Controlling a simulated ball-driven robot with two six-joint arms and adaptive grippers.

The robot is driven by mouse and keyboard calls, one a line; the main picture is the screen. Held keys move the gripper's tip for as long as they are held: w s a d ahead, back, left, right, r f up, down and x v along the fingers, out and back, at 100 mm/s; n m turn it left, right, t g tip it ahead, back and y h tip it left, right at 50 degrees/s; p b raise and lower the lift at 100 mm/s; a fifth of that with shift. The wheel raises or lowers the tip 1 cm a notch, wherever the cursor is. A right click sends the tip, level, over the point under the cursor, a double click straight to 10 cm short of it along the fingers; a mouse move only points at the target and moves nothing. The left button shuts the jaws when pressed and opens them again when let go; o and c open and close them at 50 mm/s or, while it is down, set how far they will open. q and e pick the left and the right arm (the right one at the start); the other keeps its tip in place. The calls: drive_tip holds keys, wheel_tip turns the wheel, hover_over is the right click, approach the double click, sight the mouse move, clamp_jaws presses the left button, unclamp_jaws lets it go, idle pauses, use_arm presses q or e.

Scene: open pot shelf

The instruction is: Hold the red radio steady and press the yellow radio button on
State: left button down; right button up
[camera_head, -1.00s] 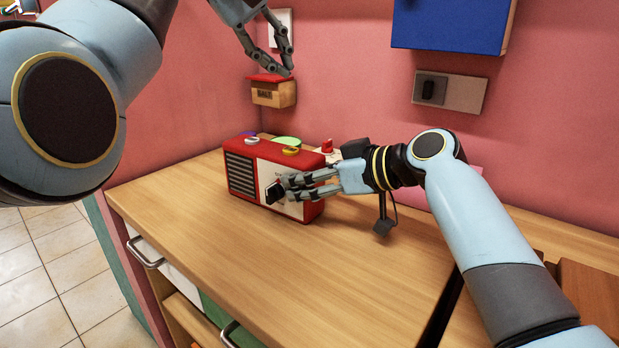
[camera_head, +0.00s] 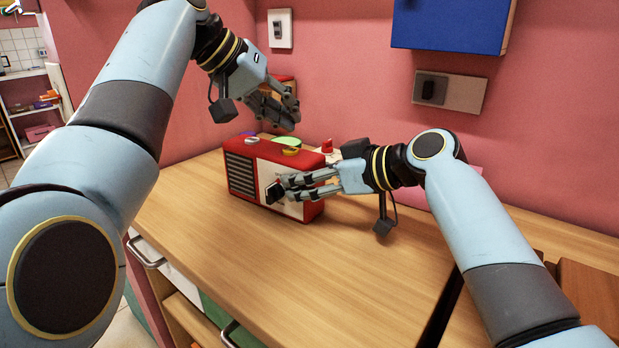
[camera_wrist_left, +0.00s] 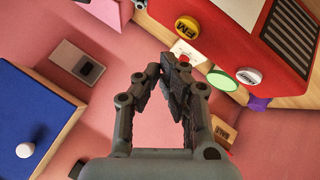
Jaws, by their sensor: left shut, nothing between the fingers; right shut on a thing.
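The red radio (camera_head: 262,152) stands upright on the wooden counter, with a dark grille at its left front and a pale panel at its right. The yellow button (camera_head: 290,151) is on its top; it also shows in the left wrist view (camera_wrist_left: 187,28). My left gripper (camera_head: 294,120) is shut and empty, above and behind the radio, apart from the button. Its closed fingers also show in the left wrist view (camera_wrist_left: 178,64). My right gripper (camera_head: 277,191) is shut on a black part at the radio's front; its fingers hide some of the panel.
A white button (camera_wrist_left: 248,76) is also on the radio's top. A green disc (camera_head: 287,142) lies behind the radio. A wooden box (camera_wrist_left: 224,130) is on the pink wall, partly hidden by my left gripper. A blue cabinet (camera_head: 450,25) hangs above. The front counter (camera_head: 300,260) is clear.

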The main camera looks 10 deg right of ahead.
sight(288, 148)
use_arm(q)
drive_tip(key=shift+f, duration=1.1)
idle(0.6)
drive_tip(key=shift+f, duration=0.5)
idle(0.5)
drive_tip(key=shift+r, duration=0.55)
drive_tip(key=shift+r, duration=0.1)
drive_tip(key=shift+r, duration=2.9)
